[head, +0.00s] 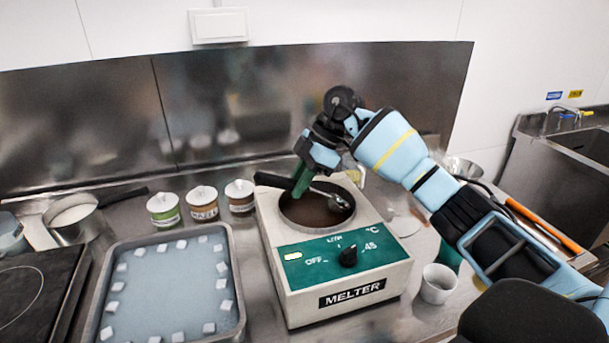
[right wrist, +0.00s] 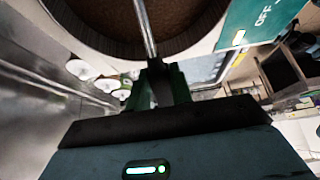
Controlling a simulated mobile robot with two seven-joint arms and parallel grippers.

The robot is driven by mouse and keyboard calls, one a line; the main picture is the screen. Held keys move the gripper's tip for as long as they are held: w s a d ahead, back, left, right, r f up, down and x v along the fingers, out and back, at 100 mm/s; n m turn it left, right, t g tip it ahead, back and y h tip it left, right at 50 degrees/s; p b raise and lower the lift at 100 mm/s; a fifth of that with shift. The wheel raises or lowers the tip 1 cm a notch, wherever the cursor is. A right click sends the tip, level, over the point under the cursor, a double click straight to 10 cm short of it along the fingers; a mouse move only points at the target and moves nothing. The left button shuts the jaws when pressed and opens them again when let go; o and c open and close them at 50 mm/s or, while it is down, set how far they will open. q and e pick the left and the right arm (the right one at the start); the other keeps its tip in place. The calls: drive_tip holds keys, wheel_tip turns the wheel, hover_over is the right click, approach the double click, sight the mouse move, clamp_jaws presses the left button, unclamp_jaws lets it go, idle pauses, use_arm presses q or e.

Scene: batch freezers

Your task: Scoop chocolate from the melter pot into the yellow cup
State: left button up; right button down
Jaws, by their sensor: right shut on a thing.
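The melter (head: 345,252) is a white box with a green front panel, in the middle of the head view. Its round pot (head: 296,219) holds brown chocolate (head: 308,208). My right gripper (head: 300,182) is over the pot's left side, its green fingers shut on a ladle with a black handle (head: 272,181). The ladle's metal bowl (head: 340,201) is in the pot at the right. In the right wrist view the metal ladle shaft (right wrist: 145,28) runs from the fingers (right wrist: 157,82) across the pot. No clearly yellow cup shows. My left gripper is not in view.
A small whitish cup (head: 439,284) stands right of the melter, near my right arm. A tray (head: 238,290) with several white cubes lies to the left. Several lidded tubs (head: 202,204) and a saucepan (head: 72,222) stand behind. A steel backsplash (head: 230,110) closes the back.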

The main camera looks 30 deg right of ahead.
sight(276, 177)
drive_tip(key=shift+a+r+h, duration=0.1)
drive_tip(key=shift+h, duration=0.2)
drive_tip(key=shift+w+a+r+p, duration=0.1)
drive_tip(key=shift+a+r+p, duration=0.2)
drive_tip(key=shift+r, duration=0.6)
drive_tip(key=shift+s+a+r+p, duration=0.1)
drive_tip(key=shift+r+p, duration=0.35)
drive_tip(key=shift+r, duration=0.45)
drive_tip(key=shift+w+a+r+p, duration=0.15)
drive_tip(key=shift+r+p, duration=0.2)
drive_tip(key=shift+r, duration=0.55)
drive_tip(key=shift+a+r+h, duration=0.15)
drive_tip(key=shift+a+h, duration=0.25)
drive_tip(key=shift+w+a+g+h+p, duration=0.2)
drive_tip(key=shift+a+g+h+p, duration=0.1)
drive_tip(key=shift+a+h, duration=0.3)
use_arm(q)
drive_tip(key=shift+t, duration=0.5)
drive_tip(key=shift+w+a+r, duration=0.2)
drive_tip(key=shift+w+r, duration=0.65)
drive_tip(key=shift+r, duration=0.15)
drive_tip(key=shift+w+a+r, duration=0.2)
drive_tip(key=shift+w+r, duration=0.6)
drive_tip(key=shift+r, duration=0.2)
use_arm(e)
drive_tip(key=shift+w+a+f+h, duration=0.15)
drive_tip(key=shift+a+f+h, duration=0.15)
drive_tip(key=shift+a+h, duration=0.35)
drive_tip(key=shift+d+h, duration=0.15)
drive_tip(key=shift+h, duration=0.1)
